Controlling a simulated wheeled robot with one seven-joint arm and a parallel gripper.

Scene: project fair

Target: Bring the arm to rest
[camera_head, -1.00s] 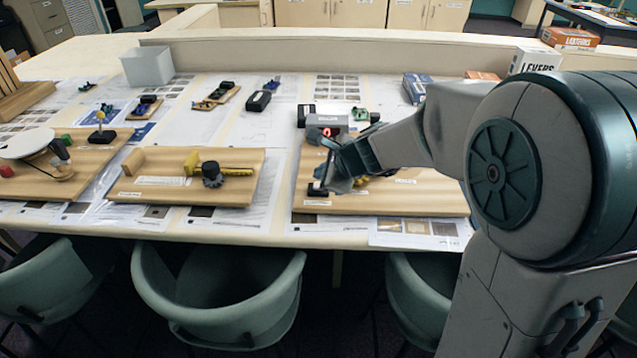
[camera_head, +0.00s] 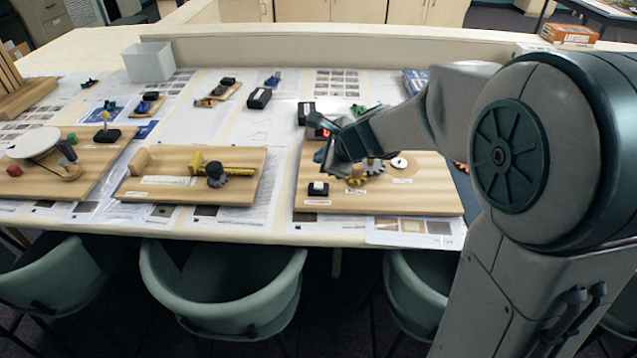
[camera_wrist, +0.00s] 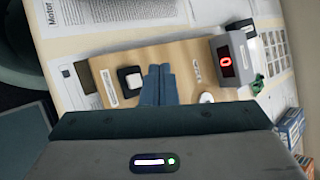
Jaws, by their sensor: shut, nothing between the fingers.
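My arm (camera_head: 440,105) reaches in from the right side of the head view. My gripper (camera_head: 335,160) hangs over the right-hand wooden board (camera_head: 425,200), and I cannot tell its exact height above it. In the wrist view my gripper (camera_wrist: 158,84) shows its two blue-grey fingers together, with nothing between them. The gears (camera_head: 372,168) on that board are partly hidden behind my gripper in the head view. A black block with a white top (camera_head: 318,189) lies on the board, left of and nearer than the gears.
A grey box with a red digit display (camera_wrist: 226,61) stands at the board's edge. A middle board (camera_head: 235,191) carries a yellow rack and dark gear. The left board (camera_head: 85,172) holds a white disc. Teal chairs (camera_head: 220,295) line the front edge. Boxes (camera_wrist: 291,130) stand beyond.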

